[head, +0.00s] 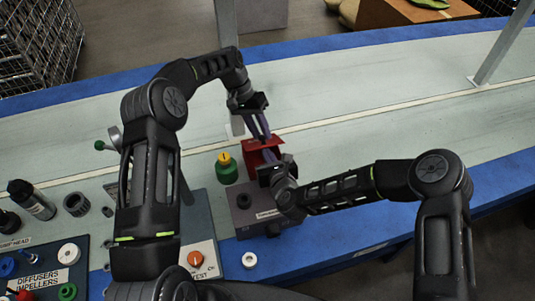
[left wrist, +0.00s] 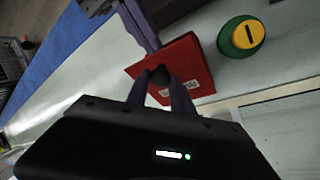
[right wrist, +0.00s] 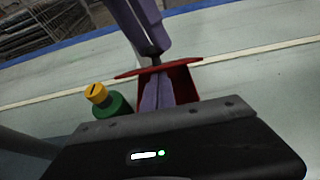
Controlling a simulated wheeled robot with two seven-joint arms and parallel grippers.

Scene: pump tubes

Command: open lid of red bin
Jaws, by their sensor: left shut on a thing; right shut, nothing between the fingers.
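The red bin (head: 252,158) stands on the bench beside a grey box, partly hidden by both grippers. In the left wrist view its red top (left wrist: 190,60) carries a dark round knob (left wrist: 160,74). My left gripper (head: 266,137) comes from above and is shut on this knob. My right gripper (head: 267,163) is at the near side of the bin, shut with nothing between its fingers.
A green and yellow button-like part (head: 226,166) stands left of the bin. The labelled grey box (head: 245,218) is in front. The pale bench (head: 390,105) is clear to the right.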

